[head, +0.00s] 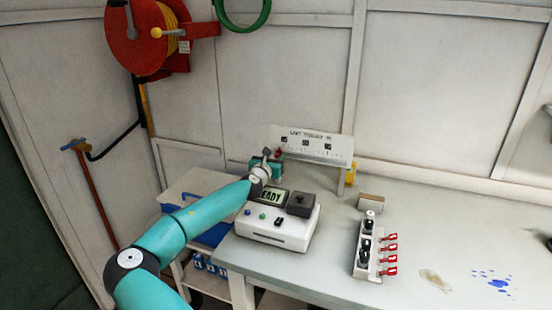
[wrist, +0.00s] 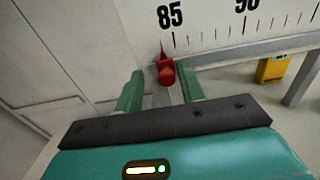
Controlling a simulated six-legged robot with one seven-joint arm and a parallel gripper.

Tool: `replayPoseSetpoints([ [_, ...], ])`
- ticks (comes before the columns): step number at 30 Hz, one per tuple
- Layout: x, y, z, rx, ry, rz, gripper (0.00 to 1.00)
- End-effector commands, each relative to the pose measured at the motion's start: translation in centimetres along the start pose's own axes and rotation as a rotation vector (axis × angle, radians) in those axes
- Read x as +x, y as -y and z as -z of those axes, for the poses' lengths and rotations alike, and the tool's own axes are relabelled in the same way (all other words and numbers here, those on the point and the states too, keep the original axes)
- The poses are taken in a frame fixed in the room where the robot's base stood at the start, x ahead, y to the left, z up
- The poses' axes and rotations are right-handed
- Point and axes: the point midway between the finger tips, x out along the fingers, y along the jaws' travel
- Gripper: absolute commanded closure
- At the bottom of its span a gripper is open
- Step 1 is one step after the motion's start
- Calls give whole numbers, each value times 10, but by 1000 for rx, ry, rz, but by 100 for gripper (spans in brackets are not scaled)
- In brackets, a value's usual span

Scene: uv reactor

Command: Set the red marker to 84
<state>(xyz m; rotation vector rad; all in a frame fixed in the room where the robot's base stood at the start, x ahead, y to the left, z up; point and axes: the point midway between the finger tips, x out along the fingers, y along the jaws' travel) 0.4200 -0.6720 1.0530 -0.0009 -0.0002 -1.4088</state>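The red marker (wrist: 165,72) has a pointed tip and a round knob. In the wrist view it sits at the lower edge of the white scale (wrist: 230,35), its tip a little left of the long tick under 85. Ticks left of 85 are not clear. My gripper (wrist: 161,78) is open, one finger on each side of the knob, with visible gaps. In the head view the scale (head: 322,147) stands at the back of the bench, and my gripper (head: 270,160) is at its left end, where a bit of red shows.
A white device (head: 278,232) with a display stands just in front of my gripper. A block with red levers (head: 366,250) is further right on the bench (head: 330,283). A yellow part (wrist: 272,68) is right below the scale. A red hose reel (head: 135,40) hangs upper left.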

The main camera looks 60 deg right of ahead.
Motion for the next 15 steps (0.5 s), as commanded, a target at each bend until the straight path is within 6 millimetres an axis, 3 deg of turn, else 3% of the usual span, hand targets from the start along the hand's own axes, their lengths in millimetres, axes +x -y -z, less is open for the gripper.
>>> replayPoseSetpoints([
  [8,-5,2,0,-1,-1,4,61],
  [15,-43,0,0,-3,-1,2,61],
])
